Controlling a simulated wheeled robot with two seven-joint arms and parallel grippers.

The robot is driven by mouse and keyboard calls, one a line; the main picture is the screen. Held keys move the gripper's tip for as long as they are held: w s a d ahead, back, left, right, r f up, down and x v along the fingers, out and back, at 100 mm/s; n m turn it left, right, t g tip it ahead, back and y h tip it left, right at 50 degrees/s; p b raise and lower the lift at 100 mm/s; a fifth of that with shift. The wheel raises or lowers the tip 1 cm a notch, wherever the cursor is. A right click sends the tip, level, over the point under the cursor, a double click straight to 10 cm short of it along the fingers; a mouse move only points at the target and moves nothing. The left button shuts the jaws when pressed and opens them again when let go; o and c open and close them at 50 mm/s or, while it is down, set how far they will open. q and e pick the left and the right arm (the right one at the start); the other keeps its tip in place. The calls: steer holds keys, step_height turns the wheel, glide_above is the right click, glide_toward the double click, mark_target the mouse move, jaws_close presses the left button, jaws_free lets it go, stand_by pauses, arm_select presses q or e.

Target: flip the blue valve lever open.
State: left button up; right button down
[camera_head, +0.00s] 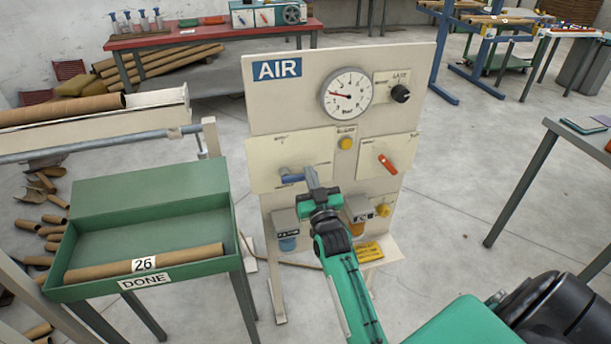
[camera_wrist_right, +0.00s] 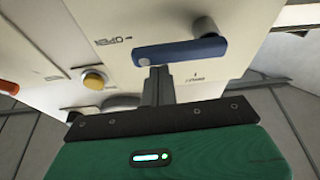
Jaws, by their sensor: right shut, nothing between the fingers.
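The blue valve lever (camera_head: 292,178) is on the left plate of the AIR panel (camera_head: 320,117) and lies about level. In the right wrist view the lever (camera_wrist_right: 185,52) shows whole, with a grey round knob at one end and an upside-down "OPEN" label beside it. My right gripper (camera_head: 311,172) is in front of the panel at the lever's right end. Its fingers (camera_wrist_right: 158,75) are shut and empty, with the tips close to the lever's free end. I cannot tell whether they touch it. My left gripper is out of view.
A red-orange lever (camera_head: 387,164) is on the right plate. A yellow button (camera_head: 346,143), a gauge (camera_head: 347,94) and a black knob (camera_head: 400,93) are above. A green DONE tray (camera_head: 150,200) stands close on the left. The floor right of the panel is clear.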

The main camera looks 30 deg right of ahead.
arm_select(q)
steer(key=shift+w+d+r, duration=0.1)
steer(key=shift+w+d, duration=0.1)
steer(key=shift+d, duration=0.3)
arm_select(e)
steer(key=shift+f+m+h, duration=0.25)
steer(key=shift+m+h, duration=0.15)
steer(key=shift+m, duration=0.4)
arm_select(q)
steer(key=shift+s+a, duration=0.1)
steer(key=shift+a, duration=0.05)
